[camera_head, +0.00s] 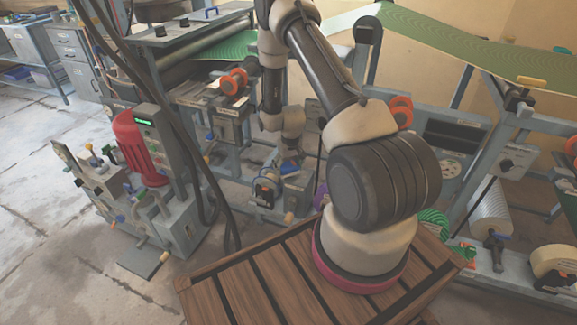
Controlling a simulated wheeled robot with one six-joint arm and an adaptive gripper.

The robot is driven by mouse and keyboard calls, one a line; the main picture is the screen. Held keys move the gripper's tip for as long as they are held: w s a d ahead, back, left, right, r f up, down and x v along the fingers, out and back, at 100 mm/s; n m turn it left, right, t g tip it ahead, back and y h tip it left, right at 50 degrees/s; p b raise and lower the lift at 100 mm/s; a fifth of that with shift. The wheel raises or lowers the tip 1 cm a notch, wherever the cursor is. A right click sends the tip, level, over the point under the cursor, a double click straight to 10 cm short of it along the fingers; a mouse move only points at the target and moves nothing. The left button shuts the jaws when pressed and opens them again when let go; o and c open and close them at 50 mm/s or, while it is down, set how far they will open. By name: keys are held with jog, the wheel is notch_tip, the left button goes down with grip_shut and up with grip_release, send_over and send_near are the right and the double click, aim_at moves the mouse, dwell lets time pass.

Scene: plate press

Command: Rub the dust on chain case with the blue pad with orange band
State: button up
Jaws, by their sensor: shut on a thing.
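My gripper (286,162) is small and far off, at the end of my arm, pointing down among the machines in the middle of the picture. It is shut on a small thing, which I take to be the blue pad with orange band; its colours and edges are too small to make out. I cannot tell for sure which housing is the chain case. Dust does not show clearly at this size. I cannot tell whether the held thing touches a surface.
A unit with a black round front (267,193) stands just below my gripper. A machine with a red motor (138,145) stands at left. A green belt (470,42) runs at upper right. Dark hoses hang left of my arm. Grey floor (45,225) is free at left.

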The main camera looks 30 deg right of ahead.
jog(key=shift+f, duration=0.8)
